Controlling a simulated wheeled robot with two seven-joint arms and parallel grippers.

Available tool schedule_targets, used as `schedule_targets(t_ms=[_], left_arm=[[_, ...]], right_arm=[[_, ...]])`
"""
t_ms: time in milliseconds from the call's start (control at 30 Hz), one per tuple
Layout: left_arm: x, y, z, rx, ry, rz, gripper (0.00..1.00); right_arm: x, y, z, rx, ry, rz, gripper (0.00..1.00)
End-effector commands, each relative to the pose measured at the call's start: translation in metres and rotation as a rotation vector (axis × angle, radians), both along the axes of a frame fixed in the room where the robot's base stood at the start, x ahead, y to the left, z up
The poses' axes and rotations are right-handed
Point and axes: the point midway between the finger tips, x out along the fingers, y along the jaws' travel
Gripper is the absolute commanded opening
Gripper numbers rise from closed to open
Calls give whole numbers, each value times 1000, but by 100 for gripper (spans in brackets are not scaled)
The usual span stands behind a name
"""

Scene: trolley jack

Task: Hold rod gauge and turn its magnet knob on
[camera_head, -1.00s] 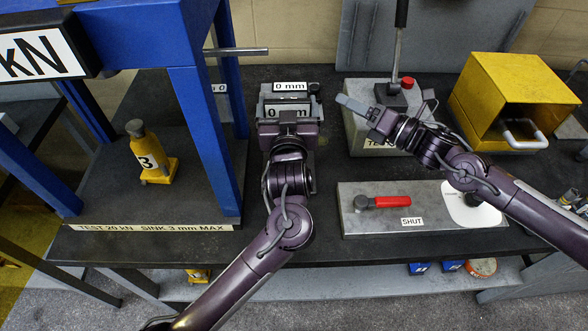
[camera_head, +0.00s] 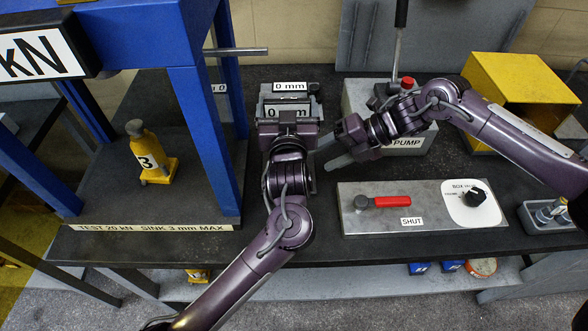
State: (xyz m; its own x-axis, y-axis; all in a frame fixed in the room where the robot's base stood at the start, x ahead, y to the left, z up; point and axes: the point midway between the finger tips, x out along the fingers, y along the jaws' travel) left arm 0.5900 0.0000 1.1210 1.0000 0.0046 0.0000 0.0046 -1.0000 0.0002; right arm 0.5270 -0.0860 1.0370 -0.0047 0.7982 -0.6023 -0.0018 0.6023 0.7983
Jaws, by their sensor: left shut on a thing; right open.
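The rod gauge (camera_head: 289,98) stands on the bench at the middle back, beside the blue press frame. It is a grey block with white plates, one reading 0 mm. My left gripper (camera_head: 287,118) is shut on its near side, hiding part of the lower plate. A small dark knob (camera_head: 314,87) shows at the gauge's upper right; I cannot tell its setting. My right gripper (camera_head: 322,156) is open and empty, just right of and nearer than the gauge, its fingers pointing left toward my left gripper. It appears apart from the gauge.
The pump (camera_head: 408,143) stands behind my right arm, with an upright lever and red button. A grey valve panel (camera_head: 360,222) with a red handle lies in front. A yellow box (camera_head: 520,80) is at right. The blue press (camera_head: 205,130) and yellow jack (camera_head: 152,160) are at left.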

Motion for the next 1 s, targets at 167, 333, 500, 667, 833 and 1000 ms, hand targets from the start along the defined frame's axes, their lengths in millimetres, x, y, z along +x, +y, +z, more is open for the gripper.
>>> schedule_targets(t_ms=[167, 333, 500, 667, 833, 1000], left_arm=[[0, 0, 0, 1, 0, 0, 46], [0, 0, 0, 1, 0, 0, 46], [0, 0, 0, 1, 0, 0, 46], [0, 0, 0, 1, 0, 1, 46], [0, 0, 0, 1, 0, 1, 46], [0, 0, 0, 1, 1, 1, 46]], right_arm=[[-1, 32, -23, 3, 2, 3, 57], [-1, 55, -41, 2, 2, 1, 57], [-1, 69, -52, 1, 0, 0, 57], [0, 74, -55, 1, -1, -1, 57], [0, 74, -55, 1, -1, -1, 57], [0, 74, -55, 1, -1, -1, 41]])
